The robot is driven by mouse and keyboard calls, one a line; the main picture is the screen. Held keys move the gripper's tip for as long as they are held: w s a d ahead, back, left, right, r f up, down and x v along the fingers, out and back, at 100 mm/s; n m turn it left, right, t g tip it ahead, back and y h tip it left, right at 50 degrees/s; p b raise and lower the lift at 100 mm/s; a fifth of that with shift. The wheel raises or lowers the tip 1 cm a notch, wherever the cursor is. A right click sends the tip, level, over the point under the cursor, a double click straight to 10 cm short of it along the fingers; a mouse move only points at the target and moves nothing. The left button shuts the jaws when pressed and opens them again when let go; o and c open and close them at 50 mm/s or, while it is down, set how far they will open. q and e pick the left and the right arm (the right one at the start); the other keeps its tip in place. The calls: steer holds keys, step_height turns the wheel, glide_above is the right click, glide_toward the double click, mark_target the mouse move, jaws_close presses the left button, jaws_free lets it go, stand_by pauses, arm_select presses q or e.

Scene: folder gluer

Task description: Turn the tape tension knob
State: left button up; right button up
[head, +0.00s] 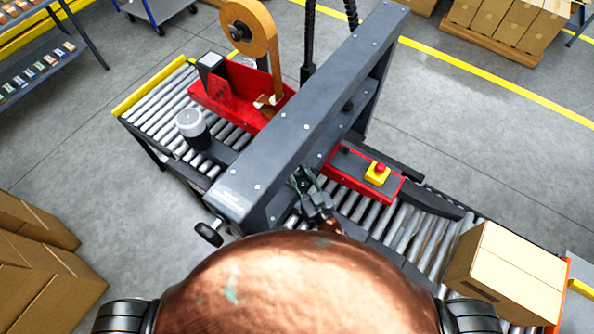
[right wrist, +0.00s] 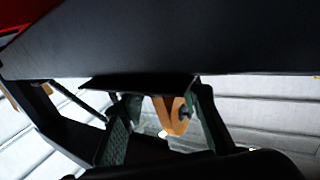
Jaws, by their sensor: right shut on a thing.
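The box-taping machine has a grey crossbeam (head: 300,115) over a roller conveyor. A large tan tape roll (head: 262,30) with a dark hub stands above a red tape head (head: 240,90). My right gripper (head: 302,180) is low against the near side of the crossbeam, well apart from the roll. In the right wrist view its fingers (right wrist: 158,92) are shut on a dark, flat-looking part (right wrist: 138,84) under a wide dark surface. I cannot tell whether this part is the tape tension knob. A tan disc (right wrist: 174,115) shows between the fingers. My left gripper is not in view.
A black hand knob (head: 208,234) sticks out at the crossbeam's near end. A red box with a yellow-and-red emergency stop (head: 378,174) is right of the gripper. A carton (head: 507,275) sits on the rollers at right. Stacked cartons (head: 40,255) are at left.

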stand_by(0.3)
steer(key=o, duration=1.1)
steer(key=shift+o, duration=0.2)
steer(key=v, duration=1.2)
steer(key=shift+r, duration=0.1)
